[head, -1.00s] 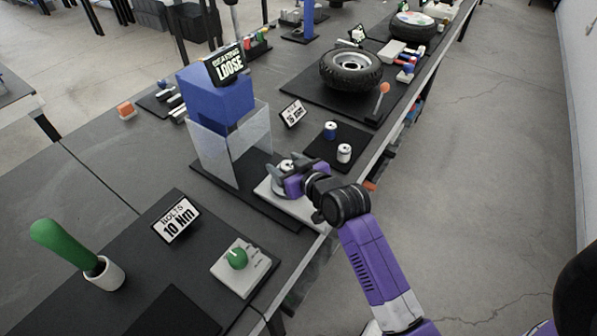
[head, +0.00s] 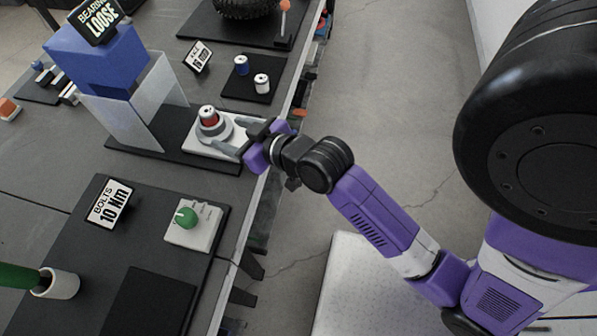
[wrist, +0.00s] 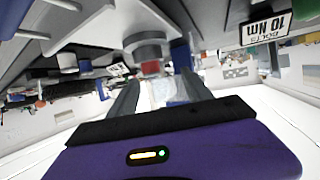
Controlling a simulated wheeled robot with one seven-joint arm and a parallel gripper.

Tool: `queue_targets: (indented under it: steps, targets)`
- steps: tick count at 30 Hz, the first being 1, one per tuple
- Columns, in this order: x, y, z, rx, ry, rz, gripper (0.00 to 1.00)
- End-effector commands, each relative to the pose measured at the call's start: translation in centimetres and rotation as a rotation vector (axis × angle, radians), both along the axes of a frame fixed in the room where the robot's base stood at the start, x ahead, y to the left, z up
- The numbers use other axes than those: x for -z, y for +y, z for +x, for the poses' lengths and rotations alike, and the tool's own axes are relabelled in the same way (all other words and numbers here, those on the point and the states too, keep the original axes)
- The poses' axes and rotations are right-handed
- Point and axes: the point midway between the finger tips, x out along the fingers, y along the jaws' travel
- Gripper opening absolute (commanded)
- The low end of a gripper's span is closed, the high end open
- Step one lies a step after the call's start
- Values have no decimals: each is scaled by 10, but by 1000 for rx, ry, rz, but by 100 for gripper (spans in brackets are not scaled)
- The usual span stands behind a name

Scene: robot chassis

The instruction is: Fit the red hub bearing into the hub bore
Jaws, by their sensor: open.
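The red hub bearing (head: 209,117) sits upright at the top of the grey hub (head: 213,131), with a white top piece above its red band. The red band is still visible above the grey part; how deep it sits in the bore I cannot tell. The hub stands on a white plate (head: 200,145). In the wrist view, which is upside down, the red bearing (wrist: 150,68) shows beyond the fingers, against the grey hub (wrist: 148,47). My gripper (head: 242,140) is open and empty, to the right of the hub and apart from the bearing.
A blue block (head: 100,55) with a "BEARING LOOSE" sign and a clear panel (head: 150,105) stand left of the hub. Blue (head: 241,65) and white (head: 262,84) cylinders stand on a dark mat behind. A green knob box (head: 195,228) is in front.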

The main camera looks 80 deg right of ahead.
Motion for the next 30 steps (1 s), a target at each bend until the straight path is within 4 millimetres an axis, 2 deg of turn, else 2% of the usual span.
queue_targets:
  steps: [1,3,8,12,18,24,30]
  targets:
    - [9,19,-14,-20,6,4,58]
    - [15,42,-34,-43,0,0,58]
    - [16,89,-84,-111,-24,-13,58]
    - [5,122,-129,-185,-48,-20,58]
    - [-20,154,-181,-286,-85,-21,58]
    - [-36,165,-203,-337,-108,-19,58]
    - [-38,166,-205,-340,-112,-19,58]
